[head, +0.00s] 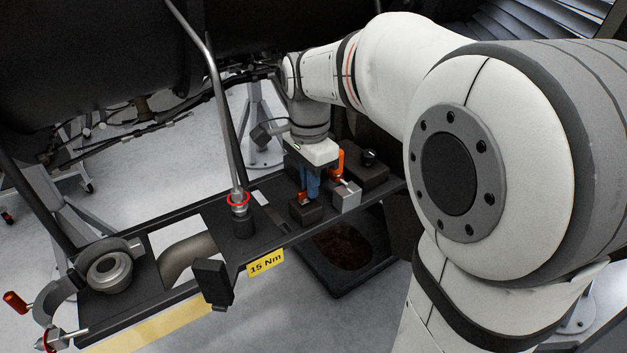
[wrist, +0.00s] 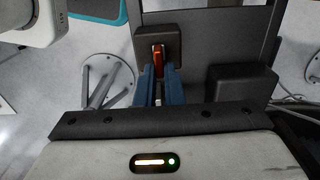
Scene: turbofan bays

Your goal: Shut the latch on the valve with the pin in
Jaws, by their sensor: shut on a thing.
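My gripper (head: 308,190) points down at a small dark block (head: 308,211) on the black bench. Its blue fingers are closed around an orange lever (head: 303,197) that stands on this block. In the wrist view the lever (wrist: 157,56) shows at the fingertips (wrist: 159,72), in a slot of the dark block (wrist: 143,40). Just right of it in the head view is a grey block (head: 347,198) with an upright orange handle (head: 337,162). I cannot tell which part is the valve's pin; the fingers hide part of the lever.
A dark box with a black knob (head: 369,157) stands behind the grey block. A red-ringed fitting with a metal pipe (head: 238,198) rises to the left. A bent pipe (head: 188,254) and an open clamp (head: 108,268) lie farther left. A yellow "15 Nm" label (head: 265,263) marks the front edge.

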